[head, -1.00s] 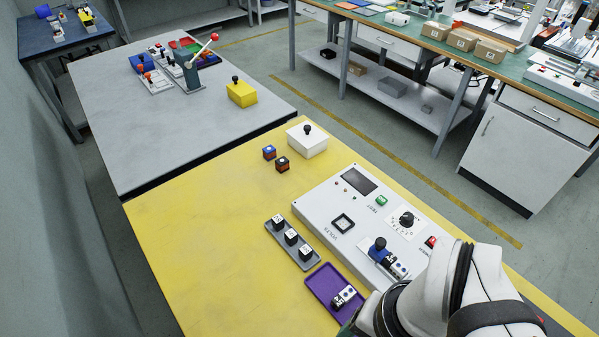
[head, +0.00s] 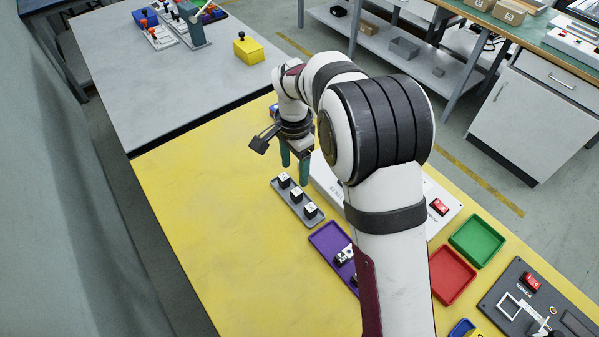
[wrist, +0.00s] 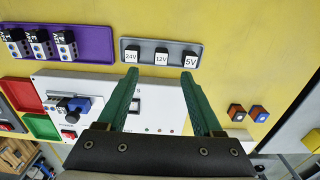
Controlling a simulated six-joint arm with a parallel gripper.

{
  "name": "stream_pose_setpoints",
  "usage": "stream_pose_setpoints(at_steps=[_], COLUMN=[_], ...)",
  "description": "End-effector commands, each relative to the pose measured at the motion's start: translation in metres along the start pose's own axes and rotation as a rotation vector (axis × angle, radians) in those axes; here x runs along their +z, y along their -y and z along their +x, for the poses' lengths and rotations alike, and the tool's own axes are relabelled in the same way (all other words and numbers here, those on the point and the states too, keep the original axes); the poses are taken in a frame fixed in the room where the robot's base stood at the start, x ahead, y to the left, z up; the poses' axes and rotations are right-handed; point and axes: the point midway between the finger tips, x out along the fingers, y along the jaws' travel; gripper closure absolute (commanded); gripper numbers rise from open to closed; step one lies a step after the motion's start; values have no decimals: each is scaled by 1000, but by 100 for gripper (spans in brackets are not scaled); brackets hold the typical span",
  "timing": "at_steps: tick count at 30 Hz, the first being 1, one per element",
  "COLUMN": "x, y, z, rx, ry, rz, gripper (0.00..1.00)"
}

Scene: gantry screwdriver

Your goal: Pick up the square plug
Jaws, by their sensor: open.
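The grey tray (head: 312,221) holds three black cubes with white labelled faces; in the wrist view they read 24V (wrist: 131,56), 12V (wrist: 161,57) and 5V (wrist: 190,60). Two small blocks, one orange-topped (wrist: 236,112) and one blue-topped (wrist: 259,113), sit on the yellow table to the right. None is marked as the square plug, so I cannot tell which it is. My gripper (head: 295,170) is open and empty, green fingers pointing down near the far end of the grey tray. In the wrist view the 12V cube appears just beyond the gap between the fingertips.
A purple tray (head: 325,238) with small modules lies nearer. The white control panel (head: 322,178) is partly hidden behind my arm. Red (head: 452,275) and green (head: 477,241) trays and a dark power unit (head: 538,310) stand to the right. The table's left part is clear.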

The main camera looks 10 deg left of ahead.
Motion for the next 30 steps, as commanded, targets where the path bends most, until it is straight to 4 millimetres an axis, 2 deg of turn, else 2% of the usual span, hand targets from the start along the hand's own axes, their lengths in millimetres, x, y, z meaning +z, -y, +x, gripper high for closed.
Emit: stream_pose_setpoints(at_steps=[3, 8, 15, 18, 23, 24, 26, 30], x=[0, -1, -7, -7, -7, -7, -7, -7], y=[-1, 0, 3, 3, 3, 3, 3, 3], z=[32, 55, 99, 107, 108, 108, 108, 107], rx=[4, 0, 1, -1, -2, -1, -1, -1], ry=[2, 1, 2, 1, 1, 1, 1, 1], rz=[0, 1, 0, 0, 0, 0, 0, 0], gripper=[32, 32, 32, 32, 32, 34, 45, 70])
